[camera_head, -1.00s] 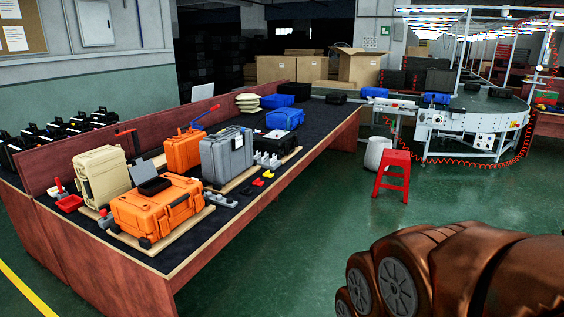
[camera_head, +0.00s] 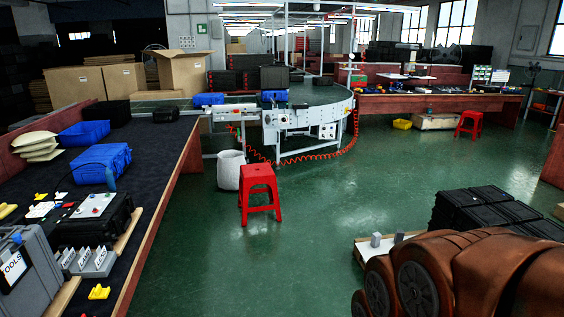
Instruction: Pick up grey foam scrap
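I cannot make out a grey foam scrap for certain. Small grey pieces (camera_head: 376,240) stand on a pale board at the lower right, partly hidden behind my copper-coloured arm; their material is unclear. Grey slotted blocks (camera_head: 92,262) sit on the dark bench top at the lower left, beside an open black case (camera_head: 92,222). My arm fills the lower right corner, and my gripper's fingers do not show.
A red stool (camera_head: 258,192) and a whitish bin (camera_head: 231,170) stand on the green floor beside the bench (camera_head: 150,150). The curved conveyor (camera_head: 318,97) is behind them. Black cases (camera_head: 490,212) are stacked at right. The middle floor is open.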

